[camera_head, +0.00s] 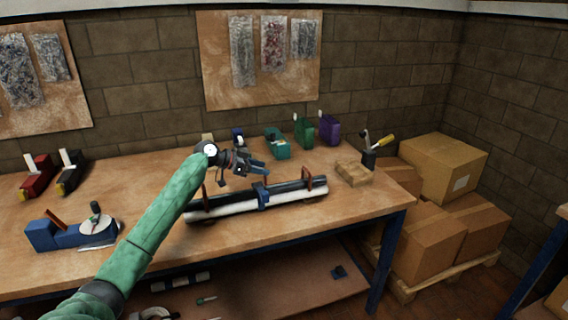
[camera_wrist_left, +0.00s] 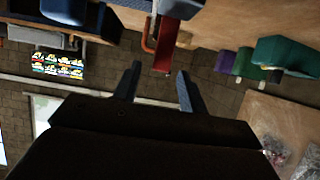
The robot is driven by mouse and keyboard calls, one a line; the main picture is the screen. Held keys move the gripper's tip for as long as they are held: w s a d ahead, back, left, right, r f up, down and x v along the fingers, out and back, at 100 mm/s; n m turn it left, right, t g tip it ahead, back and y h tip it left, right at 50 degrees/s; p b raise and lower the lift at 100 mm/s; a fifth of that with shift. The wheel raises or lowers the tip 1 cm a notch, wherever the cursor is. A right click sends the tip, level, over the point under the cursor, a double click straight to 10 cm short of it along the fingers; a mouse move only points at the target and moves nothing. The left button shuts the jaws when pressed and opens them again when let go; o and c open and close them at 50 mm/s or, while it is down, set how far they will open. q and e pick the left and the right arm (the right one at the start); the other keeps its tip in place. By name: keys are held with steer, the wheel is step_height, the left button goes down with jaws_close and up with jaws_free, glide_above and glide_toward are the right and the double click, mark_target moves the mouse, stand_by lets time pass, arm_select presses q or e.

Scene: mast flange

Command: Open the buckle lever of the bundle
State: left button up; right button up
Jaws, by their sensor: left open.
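The bundle of dark and white tubes (camera_head: 225,207) lies on the workbench, with a blue buckle (camera_head: 263,196) around its middle. Reddish-brown upright brackets (camera_head: 308,182) stand near its two ends. My left gripper (camera_head: 262,166) is open and empty, above and just behind the bundle, apart from it. In the left wrist view, the gripper's two fingers (camera_wrist_left: 158,86) are spread. Beyond them a flat red piece (camera_wrist_left: 167,50), apparently the buckle lever, joins a blue part (camera_wrist_left: 180,8) at the top edge. My right gripper is not in view.
Green and purple bins (camera_head: 304,131) stand at the back of the bench. A wooden block (camera_head: 354,173) and a dark tool cup (camera_head: 369,159) are at the right. A blue device with a dial (camera_head: 58,235) is at the left. Cardboard boxes (camera_head: 430,240) stand beside the bench.

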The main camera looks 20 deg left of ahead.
arm_select(q)
steer(key=s+d+r+b, duration=0.2)
steer(key=d+r, duration=0.5)
steer(key=d, duration=0.4)
steer(key=shift+s+d+r, duration=0.15)
steer(key=shift+s+d, duration=0.05)
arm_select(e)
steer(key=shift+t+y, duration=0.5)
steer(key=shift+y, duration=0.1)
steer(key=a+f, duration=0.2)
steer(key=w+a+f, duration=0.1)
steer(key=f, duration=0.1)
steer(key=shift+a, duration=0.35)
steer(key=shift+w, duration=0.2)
